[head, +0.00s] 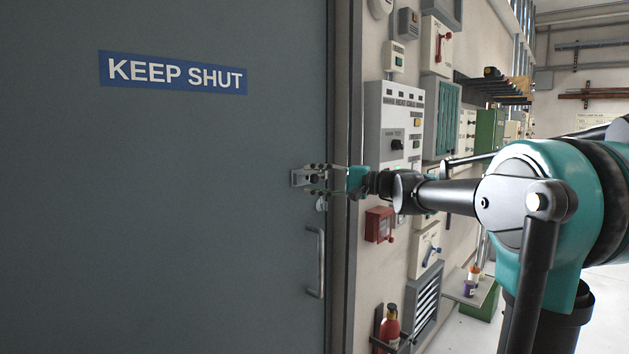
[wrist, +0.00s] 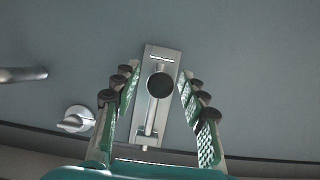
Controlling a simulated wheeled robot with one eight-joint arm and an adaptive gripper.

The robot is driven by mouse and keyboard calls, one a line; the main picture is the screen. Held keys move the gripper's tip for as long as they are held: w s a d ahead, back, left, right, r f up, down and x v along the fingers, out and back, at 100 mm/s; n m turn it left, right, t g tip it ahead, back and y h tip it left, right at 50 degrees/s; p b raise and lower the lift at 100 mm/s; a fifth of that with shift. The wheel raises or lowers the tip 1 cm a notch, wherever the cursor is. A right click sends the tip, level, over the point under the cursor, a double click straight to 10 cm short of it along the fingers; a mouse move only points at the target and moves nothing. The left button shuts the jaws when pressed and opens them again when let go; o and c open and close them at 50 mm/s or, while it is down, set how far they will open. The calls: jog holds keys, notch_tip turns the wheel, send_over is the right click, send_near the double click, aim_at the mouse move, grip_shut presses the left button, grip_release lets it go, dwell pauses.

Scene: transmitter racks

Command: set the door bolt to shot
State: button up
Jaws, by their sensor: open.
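The door bolt is a pale metal plate (head: 298,178) on the grey door, near its right edge in the head view. In the wrist view its plate (wrist: 152,55) is in the middle, with a round dark knob (wrist: 160,85) on it. A metal rod (wrist: 151,118) runs from the knob toward the door edge, low in the picture. My gripper (head: 310,180) is at the bolt. In the wrist view my gripper (wrist: 157,82) is open, its fingers on either side of the plate and knob, with gaps showing. I cannot tell whether the rod enters a keeper.
A small turn knob (wrist: 75,120) and a pull handle (head: 320,262) are on the door below the bolt. The door frame (head: 343,130) and a wall of switch boxes (head: 394,120) stand to the right. A red box (head: 379,225) hangs below my arm.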

grip_shut()
dwell(0.3)
jog(key=shift+w+d, duration=1.1)
jog(key=shift+w, duration=0.3)
grip_release()
jog(key=shift+d, duration=0.1)
jog(key=v, duration=1.2)
